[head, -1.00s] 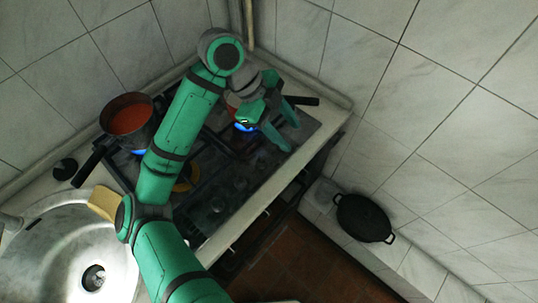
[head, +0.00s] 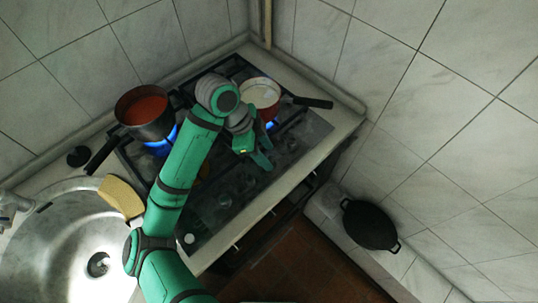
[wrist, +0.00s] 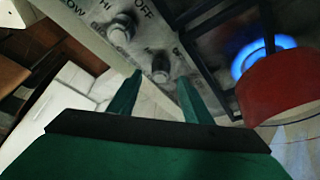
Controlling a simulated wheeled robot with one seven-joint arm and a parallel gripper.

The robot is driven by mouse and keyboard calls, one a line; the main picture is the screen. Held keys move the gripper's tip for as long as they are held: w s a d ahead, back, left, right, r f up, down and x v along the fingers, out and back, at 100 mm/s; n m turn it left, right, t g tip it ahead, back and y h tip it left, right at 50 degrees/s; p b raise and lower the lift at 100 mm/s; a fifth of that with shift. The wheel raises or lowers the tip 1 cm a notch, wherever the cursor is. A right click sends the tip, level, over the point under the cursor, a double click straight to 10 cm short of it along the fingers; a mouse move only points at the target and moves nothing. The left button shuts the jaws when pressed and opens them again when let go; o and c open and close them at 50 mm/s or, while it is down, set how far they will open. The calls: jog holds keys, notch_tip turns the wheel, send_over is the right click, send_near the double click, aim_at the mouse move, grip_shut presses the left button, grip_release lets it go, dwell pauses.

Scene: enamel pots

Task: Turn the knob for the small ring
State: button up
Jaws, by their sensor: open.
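The cooktop's control strip (head: 209,221) runs along its front edge, with several dark knobs. In the wrist view, one knob (wrist: 161,67) lies just beyond my fingertips, roughly between them in the picture; contact cannot be made out. Another knob (wrist: 121,30) is up and left of it, by the printed words HI and OFF. My gripper (head: 262,162) is open and empty, pointing at the strip's right part; its two green fingers also show in the wrist view (wrist: 160,82). Blue flames burn under the left pan (head: 160,141) and the right pan (head: 269,125). Which knob serves the small ring cannot be told.
A dark pan (head: 141,109) with orange-red contents stands at the left. A red pan (head: 261,93) with whitish contents stands behind my gripper, its handle pointing right. A sponge (head: 120,197) lies by the sink (head: 50,240). A black pot (head: 370,225) sits on the right ledge.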

jog(key=shift+x, duration=1.15)
